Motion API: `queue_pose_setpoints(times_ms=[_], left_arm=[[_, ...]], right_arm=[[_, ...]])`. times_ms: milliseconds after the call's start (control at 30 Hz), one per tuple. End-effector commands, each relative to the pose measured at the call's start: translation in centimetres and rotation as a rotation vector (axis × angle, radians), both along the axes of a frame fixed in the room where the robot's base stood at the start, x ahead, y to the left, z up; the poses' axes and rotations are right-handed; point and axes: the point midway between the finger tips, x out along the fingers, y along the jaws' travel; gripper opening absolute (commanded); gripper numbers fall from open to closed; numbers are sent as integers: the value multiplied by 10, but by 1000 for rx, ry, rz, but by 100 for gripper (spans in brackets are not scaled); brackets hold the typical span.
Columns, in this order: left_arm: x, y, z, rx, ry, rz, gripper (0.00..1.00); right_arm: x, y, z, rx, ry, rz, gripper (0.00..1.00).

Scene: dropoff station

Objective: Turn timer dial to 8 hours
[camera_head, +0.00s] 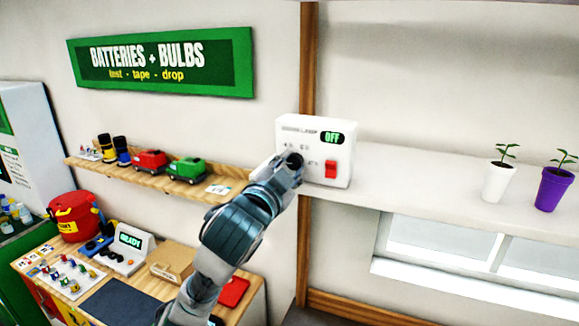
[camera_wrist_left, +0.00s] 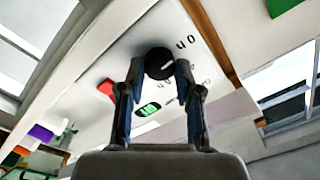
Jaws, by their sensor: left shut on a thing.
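A white timer box (camera_head: 343,152) is mounted on the wall at the centre of the head view, by the wooden post. Its small display (camera_head: 332,138) reads OFF, and a red switch (camera_head: 331,169) sits at its lower right. My left gripper (camera_head: 291,165) covers the box's lower left. In the left wrist view the gripper (camera_wrist_left: 160,80) has its two fingers on either side of a black round dial (camera_wrist_left: 159,62), shut on it. The dial carries a light pointer mark. Some of the printed numbers around it are hidden by the gripper. My right gripper is not in view.
A white ledge (camera_head: 430,190) runs right from the box, with a white plant pot (camera_head: 498,182) and a purple pot (camera_head: 553,188). At left, a wooden shelf (camera_head: 140,178) holds toy cars above a cluttered table (camera_head: 250,277). A green sign (camera_head: 160,62) hangs above.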

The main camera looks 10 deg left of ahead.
Motion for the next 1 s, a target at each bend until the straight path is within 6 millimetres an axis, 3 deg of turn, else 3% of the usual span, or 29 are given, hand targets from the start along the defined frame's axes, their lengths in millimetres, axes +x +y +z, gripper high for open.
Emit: queue_pose_setpoints(times_ms=[500,1000], left_arm=[[2,1,-5,426,-70,2,0],[2,0,-4,582,-103,1,0]], right_arm=[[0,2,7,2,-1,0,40],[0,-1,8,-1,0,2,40]])
